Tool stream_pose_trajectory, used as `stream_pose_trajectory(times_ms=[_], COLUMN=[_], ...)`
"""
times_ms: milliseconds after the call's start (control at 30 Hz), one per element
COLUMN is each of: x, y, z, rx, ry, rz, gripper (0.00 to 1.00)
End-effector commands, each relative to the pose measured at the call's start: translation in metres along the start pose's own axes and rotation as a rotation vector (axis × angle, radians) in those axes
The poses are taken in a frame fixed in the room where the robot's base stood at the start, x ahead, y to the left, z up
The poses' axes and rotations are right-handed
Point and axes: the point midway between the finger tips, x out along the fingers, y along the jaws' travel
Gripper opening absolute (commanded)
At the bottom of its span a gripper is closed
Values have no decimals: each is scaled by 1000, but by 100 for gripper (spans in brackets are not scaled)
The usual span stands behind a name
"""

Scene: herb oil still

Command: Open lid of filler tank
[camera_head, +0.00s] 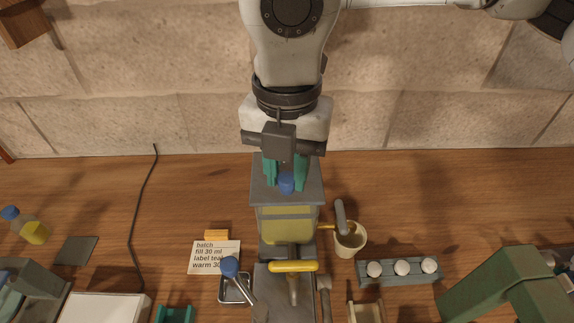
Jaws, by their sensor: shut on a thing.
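The filler tank (287,224) stands at the middle of the wooden bench, with yellow liquid showing through its front. Its grey lid (262,192) lies across the top and looks flat. A blue knob (286,184) sits on the lid. My gripper (286,175) reaches down from above, its teal fingers on either side of the blue knob and shut on it. The fingers and wrist hide the back of the lid and part of the knob.
A cup (350,240) stands right of the tank. In front are a yellow handle (293,267) and a blue-knobbed lever (230,267). A note (214,257) lies left; a rack with white caps (398,270) and a green arch (512,285) are right. A stone wall (130,118) rises behind.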

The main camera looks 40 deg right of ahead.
Motion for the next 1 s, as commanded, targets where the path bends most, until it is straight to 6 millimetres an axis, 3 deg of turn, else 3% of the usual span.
stream_pose_trajectory(times_ms=[200, 733, 1000], x=[0, -3, -14], y=[0, 1, 4], z=[0, 2, 10], rx=[0, 2, 5], ry=[0, 22, 157], rz=[1, -4, -39], gripper=[0, 0, 0])
